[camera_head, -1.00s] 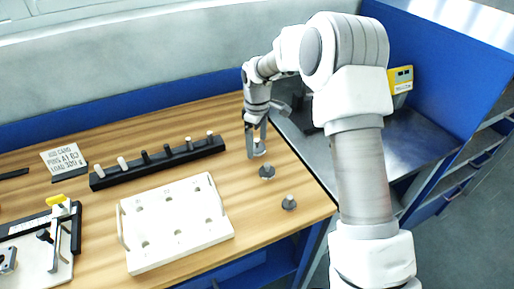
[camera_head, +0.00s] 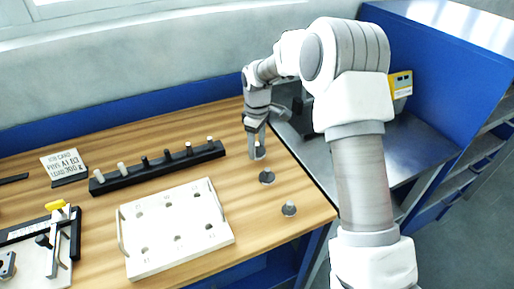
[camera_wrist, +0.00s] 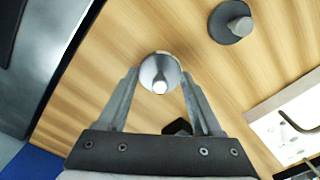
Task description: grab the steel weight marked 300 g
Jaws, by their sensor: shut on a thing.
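A grey steel weight with a pale knob (camera_wrist: 160,73) stands between the fingertips of my gripper (camera_wrist: 160,78) in the wrist view. The fingers are shut on it from both sides. In the head view my gripper (camera_head: 257,150) is low over the right end of the wooden table, and the held weight (camera_head: 259,153) shows at its tips. A second weight (camera_head: 267,177) stands just nearer the camera; it also shows in the wrist view (camera_wrist: 231,22). A third weight (camera_head: 289,209) stands near the table's front right edge. No mass marking is legible on any weight.
A white plate with holes (camera_head: 176,258) lies at front centre. Behind it is a black rack (camera_head: 120,181) of several pegs. A card (camera_head: 63,163) reading LOAD 300 g stands at left. A clamp fixture (camera_head: 75,235) is front left. A metal surface (camera_head: 310,155) adjoins at right.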

